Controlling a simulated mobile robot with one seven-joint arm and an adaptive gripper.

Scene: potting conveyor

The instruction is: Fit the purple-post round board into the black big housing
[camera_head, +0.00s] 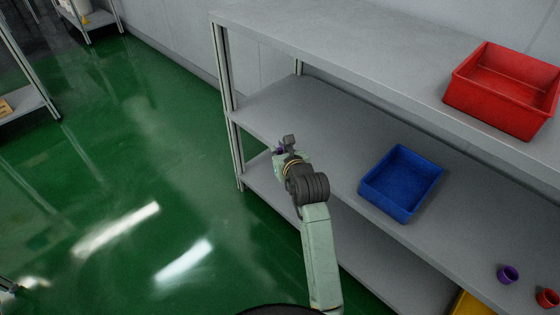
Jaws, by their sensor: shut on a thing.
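My gripper (285,146) is at the end of my pale green arm, by the left end of the grey shelf unit, seen against the middle shelf. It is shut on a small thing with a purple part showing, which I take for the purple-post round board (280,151). Most of that thing is hidden by the fingers and wrist, so its tilt cannot be told. I cannot make out a black big housing in this view.
A blue bin (401,212) sits on the middle shelf (340,130), right of my gripper. A red bin (487,105) is on the top shelf. A purple cup (508,274) and a red cup (547,298) stand at lower right. Green floor (130,170) is open at left.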

